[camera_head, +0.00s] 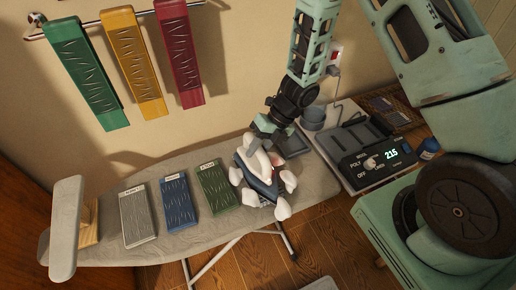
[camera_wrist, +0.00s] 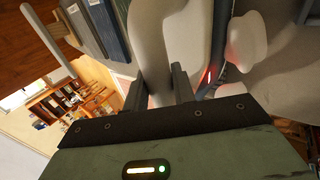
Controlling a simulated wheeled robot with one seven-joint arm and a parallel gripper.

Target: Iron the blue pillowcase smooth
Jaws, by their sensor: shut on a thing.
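The blue pillowcase (camera_head: 178,202) lies folded on the ironing board (camera_head: 112,252), between a grey one (camera_head: 138,217) and a green one (camera_head: 216,187). Wrinkle marks show on its face. The iron (camera_head: 262,182), white with a dark base, is over the right part of the board, right of the green pillowcase. White puffs like steam surround it. My gripper (camera_head: 264,140) is shut on the iron's handle from above. In the wrist view the pale handle (camera_wrist: 150,45) passes between my fingers (camera_wrist: 158,88). Whether the iron's soleplate touches the board is hidden.
A control unit (camera_head: 378,160) reading 215 stands right of the board beside a dark iron rest (camera_head: 294,146). A padded upright arm (camera_head: 66,228) rises at the board's left end. Green, yellow and red cloths (camera_head: 186,50) hang on a wall rail (camera_head: 145,12). A blue-capped container (camera_head: 428,148) stands far right.

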